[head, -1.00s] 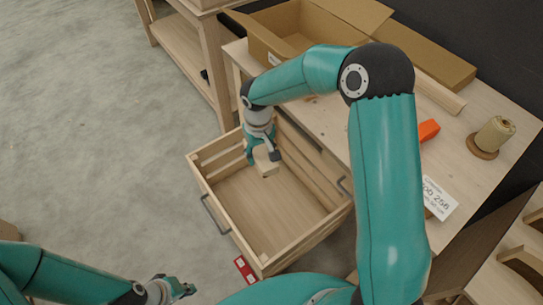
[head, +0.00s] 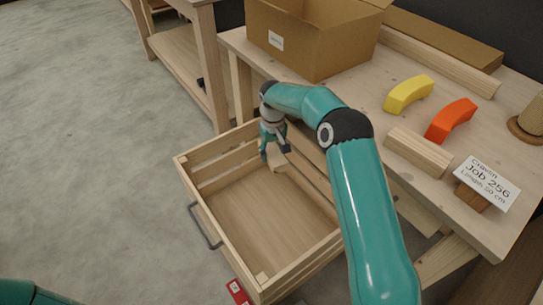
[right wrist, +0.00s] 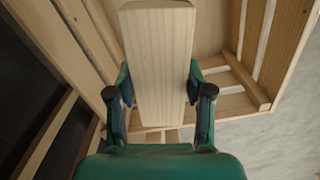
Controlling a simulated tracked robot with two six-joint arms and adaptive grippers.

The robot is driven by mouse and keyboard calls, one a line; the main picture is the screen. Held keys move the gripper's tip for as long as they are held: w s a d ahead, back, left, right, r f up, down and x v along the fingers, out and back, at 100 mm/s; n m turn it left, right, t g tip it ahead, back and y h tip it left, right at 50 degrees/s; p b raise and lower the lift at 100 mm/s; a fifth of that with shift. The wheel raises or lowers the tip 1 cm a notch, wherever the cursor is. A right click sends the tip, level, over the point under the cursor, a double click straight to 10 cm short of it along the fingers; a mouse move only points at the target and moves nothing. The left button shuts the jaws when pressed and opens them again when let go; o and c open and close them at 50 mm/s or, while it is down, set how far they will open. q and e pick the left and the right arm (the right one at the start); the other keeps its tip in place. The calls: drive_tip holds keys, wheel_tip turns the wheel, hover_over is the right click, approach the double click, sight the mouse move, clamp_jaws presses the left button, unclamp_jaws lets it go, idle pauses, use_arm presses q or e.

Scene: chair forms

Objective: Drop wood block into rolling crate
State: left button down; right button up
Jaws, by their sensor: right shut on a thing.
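The wood block (right wrist: 158,62) is a pale, straight-grained piece, held between the two fingers of my right gripper (right wrist: 160,95) in the right wrist view. In the head view, my right gripper (head: 275,147) is over the far end of the slatted wooden rolling crate (head: 262,215), and the block (head: 279,164) shows just below it. I cannot tell whether the block touches the crate. The crate's floor is bare. My left gripper is out of view.
The workbench (head: 330,85) beside the crate carries an open cardboard box (head: 315,45), a yellow form (head: 408,93), an orange form (head: 450,120), a wood piece (head: 418,150) and a job card (head: 487,183). A red label (head: 238,290) lies by the crate. Grey floor is clear at left.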

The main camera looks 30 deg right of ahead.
sight(273, 151)
wheel_tip(273, 151, down, 5)
drive_tip(key=b, duration=0.3)
drive_tip(key=shift+f+b, duration=0.2)
drive_tip(key=shift+b, duration=0.2)
drive_tip(key=o, duration=1.3)
wheel_tip(273, 151, up, 12)
drive_tip(key=shift+s+f, duration=0.1)
